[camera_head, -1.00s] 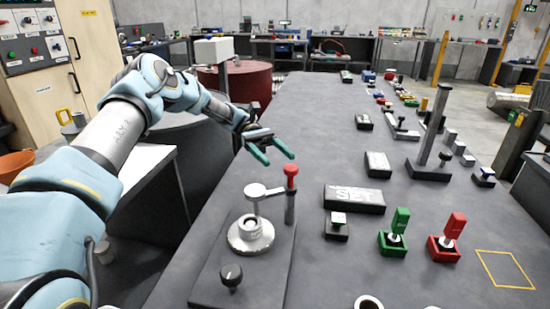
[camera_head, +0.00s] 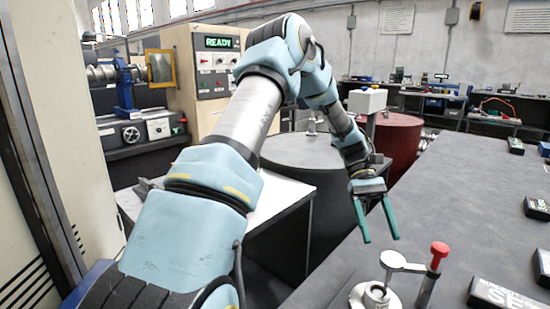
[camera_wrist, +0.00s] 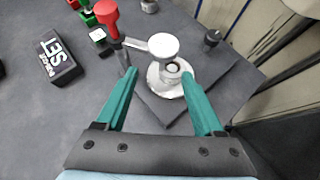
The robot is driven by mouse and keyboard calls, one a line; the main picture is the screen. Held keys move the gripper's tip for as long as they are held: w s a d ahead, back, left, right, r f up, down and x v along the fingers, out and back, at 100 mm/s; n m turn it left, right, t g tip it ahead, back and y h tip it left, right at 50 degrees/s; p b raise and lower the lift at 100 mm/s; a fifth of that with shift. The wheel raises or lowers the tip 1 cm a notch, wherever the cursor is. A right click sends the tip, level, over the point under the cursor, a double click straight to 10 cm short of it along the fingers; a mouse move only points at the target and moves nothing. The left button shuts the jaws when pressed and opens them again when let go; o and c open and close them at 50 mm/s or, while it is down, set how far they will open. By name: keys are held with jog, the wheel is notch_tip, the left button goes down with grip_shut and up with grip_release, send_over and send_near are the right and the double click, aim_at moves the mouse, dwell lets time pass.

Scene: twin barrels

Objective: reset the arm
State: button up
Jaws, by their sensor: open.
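My arm reaches out across the head view, and my gripper (camera_head: 381,240) hangs over the left edge of the grey workbench with its two teal fingers pointing down. In the wrist view my gripper (camera_wrist: 158,80) has its fingers wide apart with nothing between them. Beyond the fingertips stands a round metal fixture (camera_wrist: 165,82) with a lever arm and a red-knobbed post (camera_wrist: 106,20). In the head view the same fixture (camera_head: 376,297) is below my gripper, partly cut off by the lower edge.
The grey workbench (camera_head: 460,190) has open room in its middle. A black block marked SET (camera_head: 500,293) lies at its right. Two barrels, one dark (camera_head: 300,155) and one red (camera_head: 398,140), stand behind my arm. A cabinet with a READY display (camera_head: 218,42) is at the back.

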jog(key=a+r+m+t, duration=0.1)
jog(key=a+t, duration=0.5)
jog(key=a, duration=0.9)
jog(key=a+r+t+y+p, duration=0.1)
jog(key=a+t, duration=0.5)
jog(key=a, duration=0.9)
jog(key=shift+s+r+m+t, duration=0.3)
jog(key=shift+s+r+m, duration=0.1)
jog(key=shift+r, duration=0.3)
jog(key=shift+a, duration=0.1)
